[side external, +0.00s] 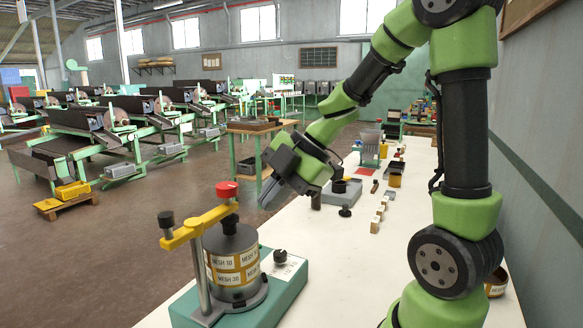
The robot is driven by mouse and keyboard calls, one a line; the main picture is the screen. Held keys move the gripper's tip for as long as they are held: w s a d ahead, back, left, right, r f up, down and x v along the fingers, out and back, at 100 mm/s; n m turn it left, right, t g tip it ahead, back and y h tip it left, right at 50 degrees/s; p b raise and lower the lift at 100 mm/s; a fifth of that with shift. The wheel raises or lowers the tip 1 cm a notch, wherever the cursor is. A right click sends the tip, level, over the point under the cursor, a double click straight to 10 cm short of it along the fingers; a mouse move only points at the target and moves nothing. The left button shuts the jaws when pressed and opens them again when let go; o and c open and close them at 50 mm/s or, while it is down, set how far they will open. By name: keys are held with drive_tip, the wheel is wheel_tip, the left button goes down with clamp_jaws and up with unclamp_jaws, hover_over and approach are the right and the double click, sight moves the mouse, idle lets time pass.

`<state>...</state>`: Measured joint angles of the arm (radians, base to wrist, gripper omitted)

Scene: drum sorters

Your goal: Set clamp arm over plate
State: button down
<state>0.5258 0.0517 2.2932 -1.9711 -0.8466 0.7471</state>
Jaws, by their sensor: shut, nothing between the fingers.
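A yellow clamp arm (199,225) with a black knob (166,219) at its left end and a red knob (226,190) at its right end sits on a grey post (197,275). Its right end reaches over the dark lid plate (230,238) of a sieve stack (233,270) labelled MESH. I cannot tell whether the clamp touches the lid. The stack stands on a green shaker base (281,290) with a black dial. My gripper (268,200) is shut and empty, above and to the right of the stack, pointing down-left, apart from the clamp.
The white bench (350,265) has free room right of the shaker. A black knob (345,211), small wooden blocks (377,219), a grey tray (343,192) and a dark bin (395,178) stand farther back. Drum machines (100,135) fill the floor at left.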

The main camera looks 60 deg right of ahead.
drive_tip(key=v, duration=0.7)
drive_tip(key=shift+d, duration=0.15)
drive_tip(key=shift+r, duration=0.1)
drive_tip(key=w+r+m+t+h, duration=0.5)
drive_tip(key=r+m+t+h, duration=0.2)
drive_tip(key=r+m+t, duration=0.3)
drive_tip(key=s+a+f+m+g+y, duration=0.4)
drive_tip(key=s+a+f+m+g, duration=0.5)
drive_tip(key=s, duration=0.3)
drive_tip(key=shift+s+a+f+m+y, duration=0.3)
drive_tip(key=shift+s+a+m+y, duration=0.1)
drive_tip(key=shift+a, duration=0.05)
idle(0.3)
